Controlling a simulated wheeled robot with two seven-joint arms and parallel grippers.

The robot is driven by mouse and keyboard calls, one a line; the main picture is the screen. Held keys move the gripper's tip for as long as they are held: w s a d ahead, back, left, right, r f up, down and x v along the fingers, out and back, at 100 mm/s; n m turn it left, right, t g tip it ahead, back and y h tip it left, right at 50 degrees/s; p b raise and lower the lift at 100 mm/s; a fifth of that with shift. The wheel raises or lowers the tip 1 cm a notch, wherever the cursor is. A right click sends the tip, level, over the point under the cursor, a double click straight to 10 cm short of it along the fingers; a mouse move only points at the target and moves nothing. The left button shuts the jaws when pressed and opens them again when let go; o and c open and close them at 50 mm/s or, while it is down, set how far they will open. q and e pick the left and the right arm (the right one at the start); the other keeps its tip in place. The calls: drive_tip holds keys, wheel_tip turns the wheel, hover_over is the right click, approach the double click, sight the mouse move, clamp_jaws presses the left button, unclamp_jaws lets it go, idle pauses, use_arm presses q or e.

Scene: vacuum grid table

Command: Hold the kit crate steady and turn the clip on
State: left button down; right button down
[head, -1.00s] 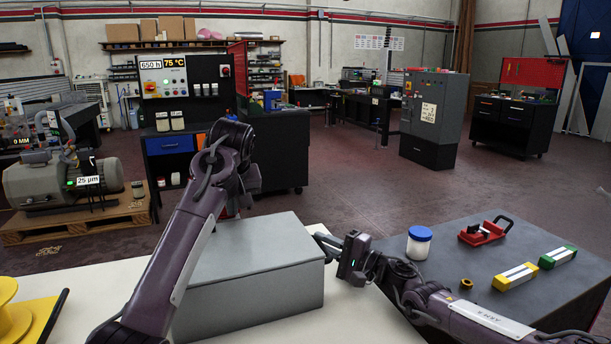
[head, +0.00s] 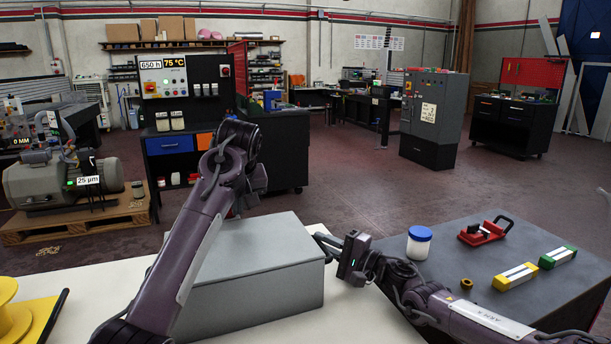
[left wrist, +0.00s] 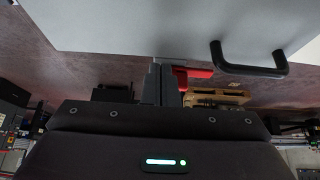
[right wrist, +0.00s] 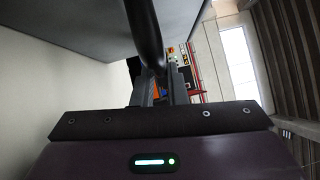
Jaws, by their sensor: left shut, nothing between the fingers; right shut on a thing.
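The grey kit crate (head: 250,265) stands lidded on the white table. My right gripper (head: 326,243) is at the crate's right side. In the right wrist view this gripper (right wrist: 160,85) is shut on a black bar handle (right wrist: 146,35). My left arm passes over the crate's left part, and its gripper fingers are hidden in the head view. In the left wrist view the left gripper (left wrist: 170,78) is shut and empty, close to a small red piece (left wrist: 196,77), apparently the clip. Whether they touch is unclear. A black handle (left wrist: 248,65) shows on a grey face.
A yellow spool (head: 12,318) lies at the table's left. The dark table (head: 450,270) at right bears a white jar with blue lid (head: 419,243), a red tool (head: 485,232), and yellow (head: 515,277) and green (head: 557,257) blocks. White tabletop is bare in front of the crate.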

use_arm(q)
wheel_tip(320, 180, up, 6)
idle(0.5)
drive_tip(key=shift+s, duration=0.1)
use_arm(e)
drive_tip(key=c, duration=1.4)
unclamp_jaws()
drive_tip(key=shift+o, duration=0.2)
